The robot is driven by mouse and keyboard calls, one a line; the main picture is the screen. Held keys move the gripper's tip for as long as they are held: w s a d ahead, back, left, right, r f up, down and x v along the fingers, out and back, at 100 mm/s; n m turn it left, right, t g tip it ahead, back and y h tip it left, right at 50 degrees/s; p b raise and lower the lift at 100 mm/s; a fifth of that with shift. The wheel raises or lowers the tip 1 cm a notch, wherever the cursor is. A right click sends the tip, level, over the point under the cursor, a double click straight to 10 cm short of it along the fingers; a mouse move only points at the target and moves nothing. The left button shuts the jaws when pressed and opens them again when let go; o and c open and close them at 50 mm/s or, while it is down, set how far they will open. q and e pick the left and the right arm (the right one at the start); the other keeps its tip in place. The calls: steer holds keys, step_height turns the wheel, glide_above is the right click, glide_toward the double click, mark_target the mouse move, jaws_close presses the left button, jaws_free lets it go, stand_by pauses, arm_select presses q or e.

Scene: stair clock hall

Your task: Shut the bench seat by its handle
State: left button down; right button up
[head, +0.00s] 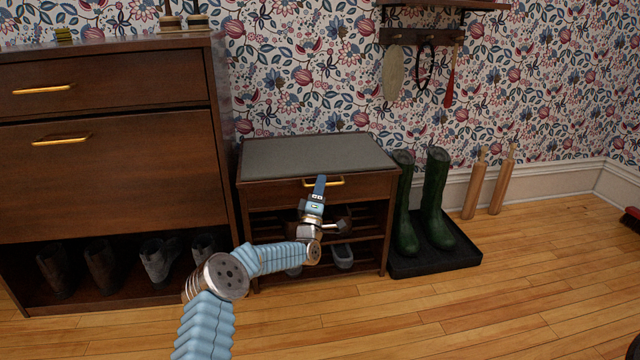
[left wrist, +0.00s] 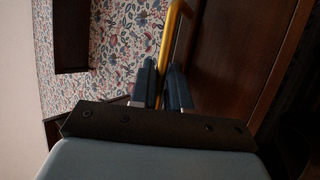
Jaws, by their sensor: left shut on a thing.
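The bench (head: 388,225) is a dark wooden cabinet with a grey padded seat (head: 320,152) on top. The seat looks level and down on the bench, but I cannot tell whether a small gap is left under it. A brass bar handle (head: 336,182) is on the bench's upper front; it also shows in the left wrist view (left wrist: 171,35). My left gripper (head: 319,184) is shut on the handle, one finger on each side of the bar in the left wrist view (left wrist: 161,88). The gripper hides part of the handle. My right gripper is not in view.
A tall wooden shoe cabinet (head: 100,180) stands close on the left. Green boots (head: 435,195) stand on a black tray (head: 440,255) at right, with wooden boot trees (head: 478,185) beyond. Shoes (head: 343,256) lie on the bench's lower shelves.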

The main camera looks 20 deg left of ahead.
arm_select(q)
steer(key=shift+a+f, duration=0.15)
steer(key=shift+a, duration=0.05)
steer(key=c, duration=1.5)
jaws_free()
steer(key=shift+o, duration=0.2)
steer(key=shift+s+f, duration=0.25)
steer(key=shift+f, duration=0.15)
steer(key=p+v, duration=0.1)
steer(key=v, duration=1.1)
steer(key=shift+s+d, duration=0.25)
steer(key=shift+s, duration=0.2)
